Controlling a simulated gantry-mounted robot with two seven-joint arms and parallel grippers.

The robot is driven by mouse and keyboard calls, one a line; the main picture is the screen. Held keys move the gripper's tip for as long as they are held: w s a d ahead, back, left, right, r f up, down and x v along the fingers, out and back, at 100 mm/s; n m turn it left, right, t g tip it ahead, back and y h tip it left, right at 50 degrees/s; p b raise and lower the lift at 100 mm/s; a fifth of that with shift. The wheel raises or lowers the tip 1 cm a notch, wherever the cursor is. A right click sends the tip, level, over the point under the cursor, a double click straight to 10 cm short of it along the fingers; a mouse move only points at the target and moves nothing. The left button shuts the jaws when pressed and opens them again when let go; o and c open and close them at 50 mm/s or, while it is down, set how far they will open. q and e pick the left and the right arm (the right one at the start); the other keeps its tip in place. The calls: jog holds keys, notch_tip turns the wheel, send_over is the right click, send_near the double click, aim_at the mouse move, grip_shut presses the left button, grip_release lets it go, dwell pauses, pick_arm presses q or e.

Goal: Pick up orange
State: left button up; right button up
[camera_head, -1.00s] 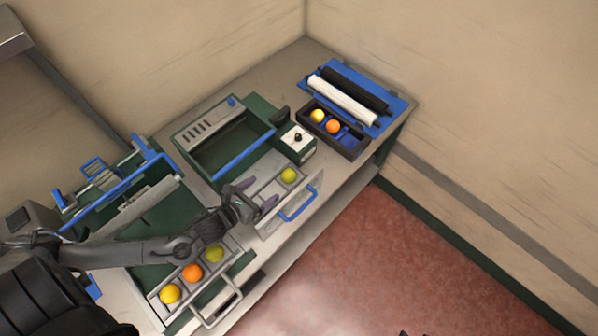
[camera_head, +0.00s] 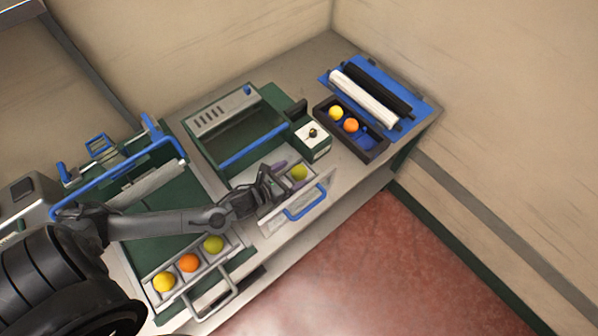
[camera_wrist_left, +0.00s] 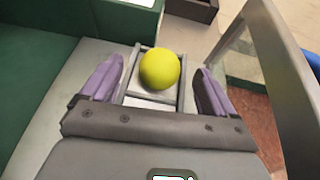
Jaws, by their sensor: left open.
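An orange fruit (camera_head: 189,263) lies in the front-left tray (camera_head: 212,258), between a yellow fruit (camera_head: 164,281) and a yellow-green fruit (camera_head: 213,244). Another orange fruit (camera_head: 351,125) lies in the dark box (camera_head: 376,151) at the back right, beside a yellow fruit (camera_head: 336,113). A single yellow-green fruit (camera_head: 299,172) sits in the small tray with the blue handle (camera_head: 306,203); it also shows in the left wrist view (camera_wrist_left: 160,69). My left gripper (camera_head: 284,180) is open. Its purple fingers point toward this fruit from either side, apart from it. My right gripper is out of view.
A green machine with a blue bar (camera_head: 254,147) stands behind the small tray. A white box with a black knob (camera_head: 312,140) is beside it. A blue board with rolls (camera_head: 424,105) lies at the back right. Red floor (camera_head: 370,270) is open in front.

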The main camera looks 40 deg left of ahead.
aim_at(295, 173)
pick_arm(q)
jog(key=x, duration=0.4)
jog(key=shift+w+d, duration=0.1)
jog(key=c, duration=1.1)
